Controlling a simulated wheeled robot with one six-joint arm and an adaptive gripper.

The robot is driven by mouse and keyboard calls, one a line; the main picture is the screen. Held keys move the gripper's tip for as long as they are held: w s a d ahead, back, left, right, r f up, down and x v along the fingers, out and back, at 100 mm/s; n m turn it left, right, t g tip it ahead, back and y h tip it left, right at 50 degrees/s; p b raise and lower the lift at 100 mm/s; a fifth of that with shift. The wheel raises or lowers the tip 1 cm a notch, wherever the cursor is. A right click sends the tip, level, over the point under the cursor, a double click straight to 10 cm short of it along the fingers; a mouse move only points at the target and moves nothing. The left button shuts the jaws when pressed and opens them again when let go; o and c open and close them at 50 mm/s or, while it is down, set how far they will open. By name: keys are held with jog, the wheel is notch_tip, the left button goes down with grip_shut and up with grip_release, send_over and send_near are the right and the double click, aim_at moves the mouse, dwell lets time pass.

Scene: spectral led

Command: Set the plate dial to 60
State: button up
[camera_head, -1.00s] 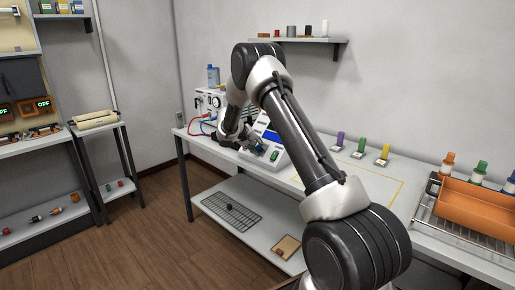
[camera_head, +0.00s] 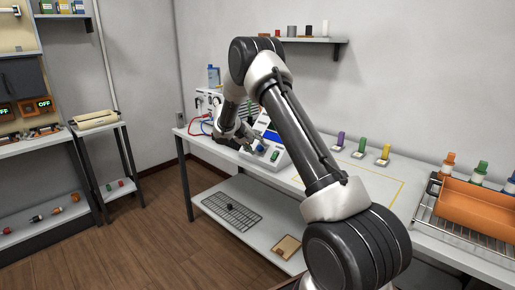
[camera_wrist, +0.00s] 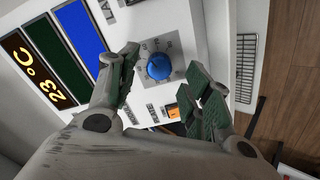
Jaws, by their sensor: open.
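The blue round dial (camera_wrist: 158,66) sits on a grey scaled plate on the white device's sloped front, in the wrist view. My gripper (camera_wrist: 165,75) is open, with one finger on each side of the dial, and I see space between the fingers and the knob. In the head view the white device (camera_head: 272,158) stands on the bench, with my gripper (camera_head: 252,148) at its front left; the dial is small there.
An orange switch (camera_wrist: 173,111) and a green area lie near the dial on the panel. On the bench, purple, green and yellow items (camera_head: 361,148) stand to the right, and an orange tray (camera_head: 480,208) is at the far right. A power supply with cables (camera_head: 208,102) is behind my gripper.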

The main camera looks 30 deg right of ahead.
jog(key=v, duration=0.9)
jog(key=shift+a+r, duration=0.15)
jog(key=shift+r, duration=0.1)
jog(key=shift+s, duration=0.1)
